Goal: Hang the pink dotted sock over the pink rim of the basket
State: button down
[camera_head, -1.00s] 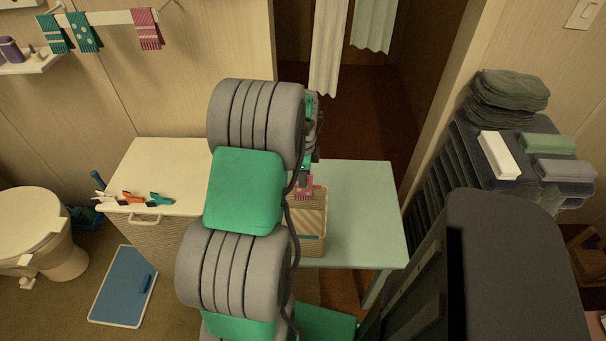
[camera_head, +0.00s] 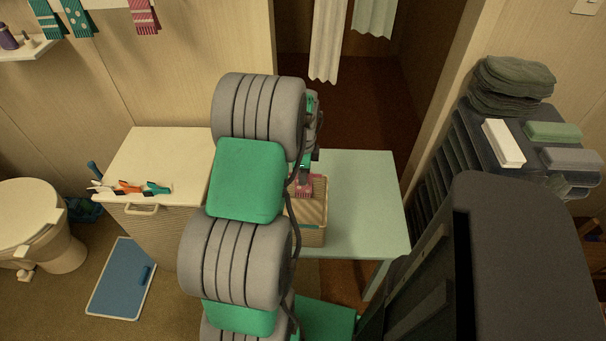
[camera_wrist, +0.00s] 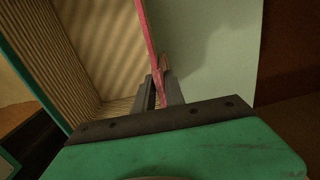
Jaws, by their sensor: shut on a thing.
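The pink dotted sock (camera_head: 305,188) hangs from my gripper at the basket in the head view. My gripper (camera_wrist: 162,88) is shut on it, and a thin pink edge of the sock (camera_wrist: 164,66) shows between the fingers in the wrist view. The tan ribbed basket (camera_head: 312,212) stands on the pale green table. Its pink rim (camera_wrist: 147,38) runs up from beside the fingertips in the wrist view, and a teal rim (camera_wrist: 28,88) lies on the opposite side. The sock is close to the pink rim; I cannot tell whether it straddles it. My arm hides part of the basket.
The green table (camera_head: 365,205) is clear right of the basket. A white cabinet (camera_head: 165,155) with several coloured clips stands left. Other socks hang on a wall rail at upper left. A dark rack (camera_head: 497,135) with towels stands right.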

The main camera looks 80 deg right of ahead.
jog(key=c, duration=1.3)
grip_release()
